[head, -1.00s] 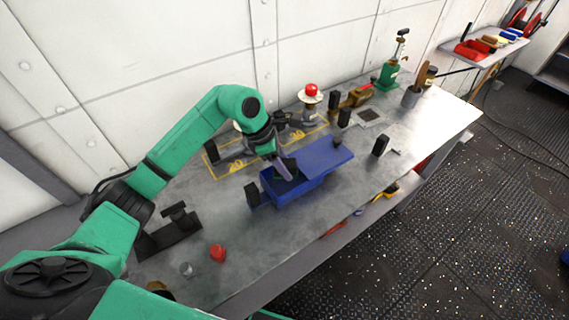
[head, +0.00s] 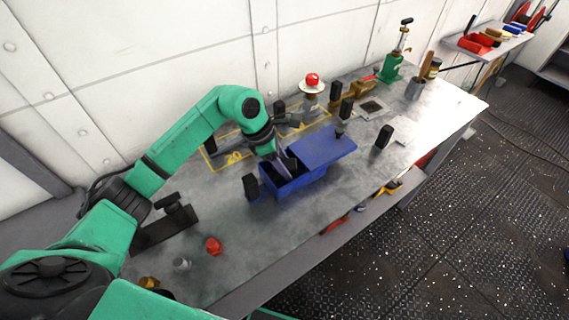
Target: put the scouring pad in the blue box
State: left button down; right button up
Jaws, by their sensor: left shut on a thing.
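The blue box (head: 294,187) stands on the metal bench, with its left part open at the top. Its blue lid (head: 325,147), with a dark knob, lies over the right side. My left gripper (head: 284,166) reaches down at the open part of the box. It is shut on a small dark thing, which looks like the scouring pad; the fingers and box wall mostly hide it. I cannot tell whether the pad touches the box floor. My right gripper is not in view.
Black upright blocks stand left (head: 250,187) and right (head: 384,137) of the box. A red button (head: 312,80) on a pale disc is behind it. A red knob (head: 213,246) lies at the front left. The bench front by the box is clear.

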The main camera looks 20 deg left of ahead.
pick_arm(q)
jog(key=shift+f+b, duration=1.15)
jog(key=shift+f, duration=0.25)
jog(key=shift+c, duration=1.1)
grip_release()
jog(key=shift+r, duration=0.1)
jog(key=shift+a+r, duration=0.2)
jog(key=shift+r, duration=0.1)
jog(key=b+v, duration=0.2)
jog(key=v, duration=1.1)
jog(key=shift+r, duration=0.4)
